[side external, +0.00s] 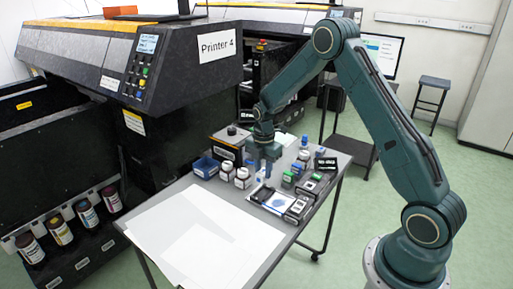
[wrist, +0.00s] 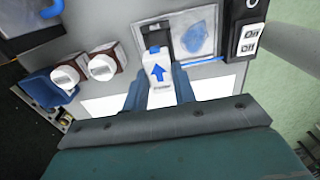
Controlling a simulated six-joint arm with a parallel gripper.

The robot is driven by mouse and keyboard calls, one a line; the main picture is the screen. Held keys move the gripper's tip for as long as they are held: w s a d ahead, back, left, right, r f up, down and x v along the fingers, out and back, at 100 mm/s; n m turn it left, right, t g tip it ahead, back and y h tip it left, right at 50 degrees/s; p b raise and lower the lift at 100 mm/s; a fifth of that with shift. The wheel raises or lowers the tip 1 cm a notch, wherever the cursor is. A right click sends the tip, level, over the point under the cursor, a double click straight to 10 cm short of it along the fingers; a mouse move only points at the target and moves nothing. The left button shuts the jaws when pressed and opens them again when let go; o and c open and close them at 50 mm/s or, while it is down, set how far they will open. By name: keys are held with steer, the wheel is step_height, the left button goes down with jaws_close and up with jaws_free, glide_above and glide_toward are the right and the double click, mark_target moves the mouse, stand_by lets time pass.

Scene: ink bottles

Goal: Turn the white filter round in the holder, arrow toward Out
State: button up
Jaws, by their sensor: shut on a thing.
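The white filter (wrist: 160,84) shows in the wrist view with a blue arrow on its face. The arrow points to the top of that picture, and a blue end shows at the filter's top. My gripper (wrist: 156,72) is shut on the filter, with one finger on each side. A dark block (wrist: 157,33) lies just beyond the filter's blue end; I cannot tell whether it is the holder or whether they touch. No Out mark is readable on it. In the side external view my gripper (side external: 266,163) points down over the cart, and the filter cannot be made out.
A clear-framed blue patch (wrist: 200,35) lies right of the dark block, with a black switch box (wrist: 248,38) beyond. Two white-capped bottles (wrist: 101,66) and a blue bin (wrist: 42,90) stand left. Large white sheets (side external: 195,235) cover the cart's near part.

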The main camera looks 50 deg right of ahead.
mark_target(263, 180)
steer(key=shift+f, duration=0.1)
steer(key=shift+f, duration=2.45)
steer(key=shift+f, duration=0.75)
stand_by(1.3)
steer(key=o, duration=1.5)
steer(key=shift+c, duration=0.2)
steer(key=shift+r, duration=0.15)
steer(key=shift+r, duration=3.4)
steer(key=shift+r, duration=0.1)
